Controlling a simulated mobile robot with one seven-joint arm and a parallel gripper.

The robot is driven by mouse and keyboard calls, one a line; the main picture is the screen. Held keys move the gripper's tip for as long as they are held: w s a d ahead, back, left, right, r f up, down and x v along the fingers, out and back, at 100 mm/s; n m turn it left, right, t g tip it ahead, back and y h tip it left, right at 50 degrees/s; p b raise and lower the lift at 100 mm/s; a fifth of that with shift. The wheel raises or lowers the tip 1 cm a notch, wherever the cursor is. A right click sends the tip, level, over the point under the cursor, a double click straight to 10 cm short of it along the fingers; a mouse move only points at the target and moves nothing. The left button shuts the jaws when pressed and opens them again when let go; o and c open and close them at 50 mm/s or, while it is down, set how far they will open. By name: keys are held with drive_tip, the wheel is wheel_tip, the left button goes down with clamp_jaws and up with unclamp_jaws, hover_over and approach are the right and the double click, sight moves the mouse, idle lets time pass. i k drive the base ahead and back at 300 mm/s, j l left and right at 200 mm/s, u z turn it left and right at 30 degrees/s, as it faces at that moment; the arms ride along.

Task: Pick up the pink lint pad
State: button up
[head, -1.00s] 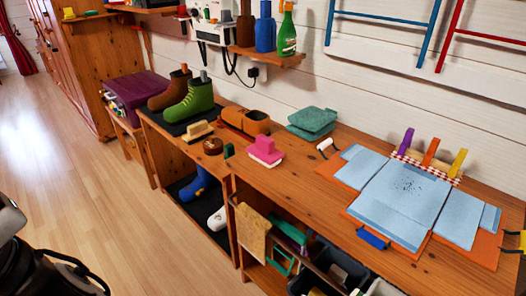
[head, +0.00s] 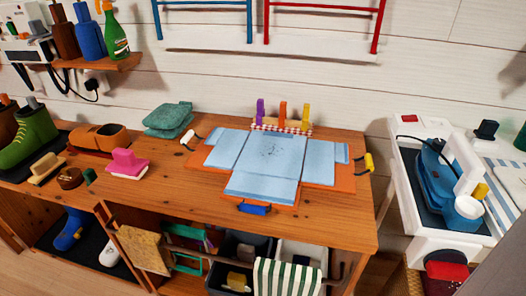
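The pink lint pad (head: 127,162) is a bright pink block with a raised grip on top and a paler underside. It lies on the wooden bench top (head: 200,205), left of the folding board, apart from the things around it. My gripper is not in view.
The blue-and-orange folding board (head: 262,187) fills the bench middle. A blue iron (head: 433,178) stands at right.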

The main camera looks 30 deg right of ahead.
sight(125, 164)
drive_tip(key=z, duration=0.25)
drive_tip(key=i+j+z, duration=0.1)
drive_tip(key=j+z, duration=0.6)
drive_tip(key=z, duration=0.2)
drive_tip(key=j+z, duration=0.25)
drive_tip(key=j, duration=0.8)
drive_tip(key=i+j, duration=0.1)
drive_tip(key=j, duration=0.15)
drive_tip(key=i+j, duration=0.15)
drive_tip(key=i, duration=0.15)
drive_tip(key=j, duration=0.05)
